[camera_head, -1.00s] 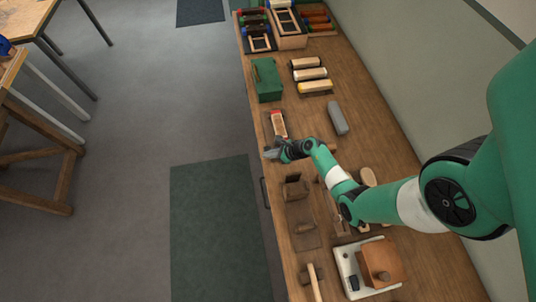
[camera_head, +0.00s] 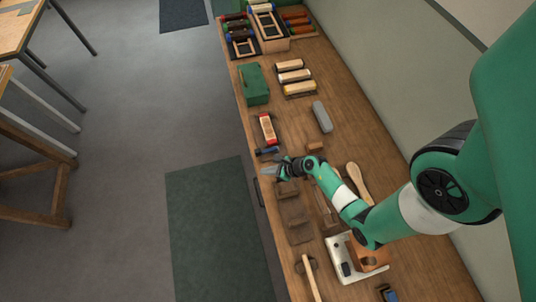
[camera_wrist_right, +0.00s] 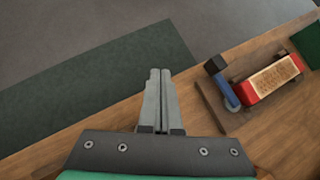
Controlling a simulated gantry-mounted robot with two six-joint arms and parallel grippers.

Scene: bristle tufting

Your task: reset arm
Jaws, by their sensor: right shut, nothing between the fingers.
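My right gripper (camera_head: 268,172) is shut and empty. It is over the front edge of the long wooden workbench (camera_head: 345,125), pointing left toward the aisle. In the right wrist view its two fingers (camera_wrist_right: 155,98) are pressed together, with the dark green mat (camera_wrist_right: 100,95) and the bench edge beyond and below them. A red and cream block (camera_head: 268,130) lies on the bench just beyond the gripper. It also shows to the right of the fingers in the wrist view (camera_wrist_right: 272,80), with a blue and dark piece (camera_wrist_right: 222,82) beside it. My left gripper is not in view.
A green box (camera_head: 253,84), several rollers (camera_head: 291,77), a grey oblong (camera_head: 322,117) and wooden blocks (camera_head: 292,212) stand on the bench. A white machine (camera_head: 342,258) is near the front right. The floor aisle (camera_head: 120,130) left of the bench is open.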

